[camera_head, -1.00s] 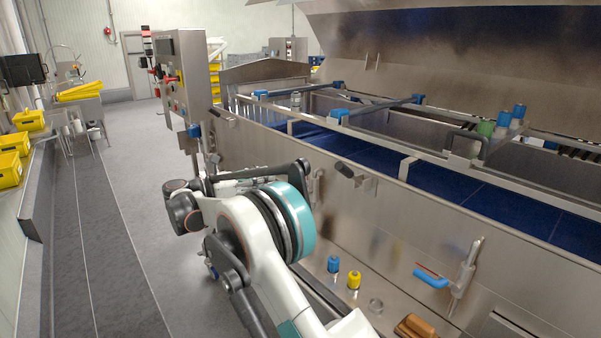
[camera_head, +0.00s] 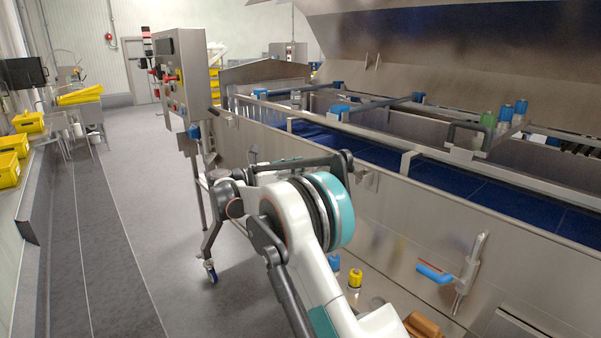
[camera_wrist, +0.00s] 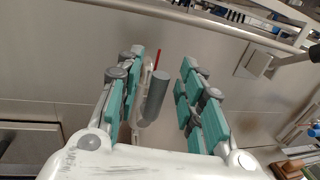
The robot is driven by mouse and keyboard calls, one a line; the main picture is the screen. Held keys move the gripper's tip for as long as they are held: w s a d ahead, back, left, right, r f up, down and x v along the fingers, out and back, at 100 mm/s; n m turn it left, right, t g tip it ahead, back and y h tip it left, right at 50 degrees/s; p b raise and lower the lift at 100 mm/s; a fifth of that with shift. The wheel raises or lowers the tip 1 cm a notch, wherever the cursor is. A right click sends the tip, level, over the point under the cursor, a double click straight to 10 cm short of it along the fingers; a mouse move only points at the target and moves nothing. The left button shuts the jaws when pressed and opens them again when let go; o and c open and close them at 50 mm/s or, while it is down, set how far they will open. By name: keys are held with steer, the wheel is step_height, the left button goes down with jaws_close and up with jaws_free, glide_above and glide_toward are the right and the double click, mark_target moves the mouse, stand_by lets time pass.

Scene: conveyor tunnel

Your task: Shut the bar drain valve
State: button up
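In the wrist view, a valve with a grey cylindrical handle (camera_wrist: 156,95) stands off the steel wall, with a pale pipe and a thin red strip beside it. My gripper (camera_wrist: 163,65) is open, its teal-padded fingers on either side of the handle. The handle sits nearer the left finger; I cannot tell whether they touch. My arm hides my gripper and this valve in the head view. A separate blue-handled lever (camera_head: 434,273) on a steel pipe shows farther right along the wall.
A bracket (camera_wrist: 250,60) with a dark knob juts from the wall right of my gripper. Yellow-capped (camera_head: 355,278) and blue-capped bottles and a brown block (camera_head: 421,326) sit low by the wall. A control cabinet (camera_head: 182,75) stands beyond my arm. The floor at left is clear.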

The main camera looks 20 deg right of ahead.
steer(key=shift+d, duration=0.45)
jaws_close()
steer(key=shift+w, duration=0.1)
